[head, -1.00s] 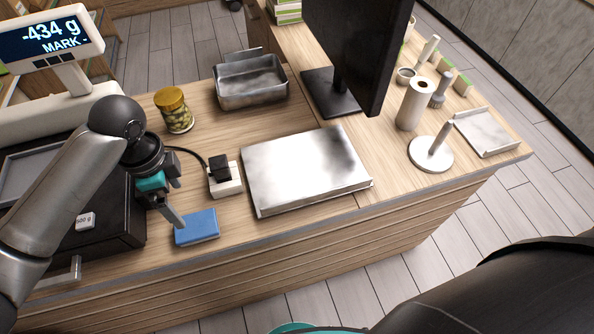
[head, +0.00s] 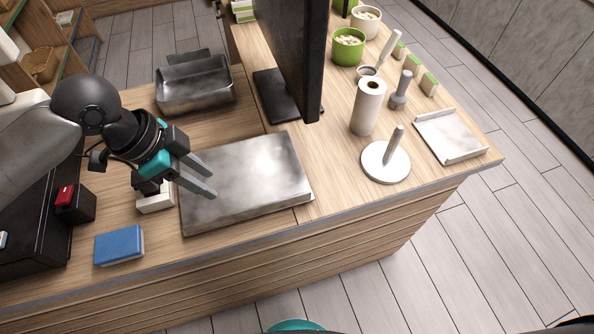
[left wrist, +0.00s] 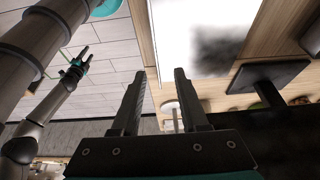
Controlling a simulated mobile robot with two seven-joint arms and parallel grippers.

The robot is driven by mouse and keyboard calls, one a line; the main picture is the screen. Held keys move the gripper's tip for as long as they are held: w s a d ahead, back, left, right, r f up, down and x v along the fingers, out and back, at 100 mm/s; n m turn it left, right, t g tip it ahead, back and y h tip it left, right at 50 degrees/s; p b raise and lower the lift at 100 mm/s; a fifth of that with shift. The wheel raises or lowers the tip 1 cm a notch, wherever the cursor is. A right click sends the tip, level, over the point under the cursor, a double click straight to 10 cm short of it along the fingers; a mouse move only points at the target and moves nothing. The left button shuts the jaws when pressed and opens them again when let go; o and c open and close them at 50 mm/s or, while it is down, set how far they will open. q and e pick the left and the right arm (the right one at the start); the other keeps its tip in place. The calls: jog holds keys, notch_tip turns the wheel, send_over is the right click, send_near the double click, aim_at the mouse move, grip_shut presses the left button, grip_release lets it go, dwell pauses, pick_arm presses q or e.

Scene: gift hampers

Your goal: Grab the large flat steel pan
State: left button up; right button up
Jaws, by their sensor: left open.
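The large flat steel pan (head: 250,182) lies on the wooden counter in the middle of the head view, its broad smooth face up. My left gripper (head: 211,184) is open and empty, its fingers pointing right over the pan's left part. I cannot tell whether they touch it. In the left wrist view the pan (left wrist: 192,35) shows bright at the top, beyond the open fingers (left wrist: 156,75). My right gripper (left wrist: 80,57) shows small at the left of that view, its fingers apart, away from the pan.
A blue block (head: 119,246) lies at the counter's front left. A deep steel pan (head: 194,86) and a black monitor (head: 290,60) stand behind. A paper roll (head: 367,107), a round white holder (head: 385,163) and a small steel tray (head: 450,135) are right. Bare wood lies between.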

pick_arm(q)
jog(key=d, duration=0.2)
send_near(248, 209)
jog(key=f, duration=0.2)
jog(key=w+d+f, duration=0.1)
jog(key=shift+d+f, duration=0.25)
jog(key=shift+f, duration=0.1)
jog(key=shift+x, duration=0.9)
jog(key=x, duration=0.4)
jog(key=shift+s+f, duration=0.3)
jog(key=shift+s, duration=0.05)
grip_shut()
pick_arm(e)
jog(key=shift+s+a+f, duration=0.1)
jog(key=shift+a+f, duration=0.05)
jog(key=shift+a, duration=0.4)
jog(key=shift+a+f, duration=0.15)
jog(key=shift+a, duration=0.4)
pick_arm(q)
jog(key=shift+w+r, duration=0.1)
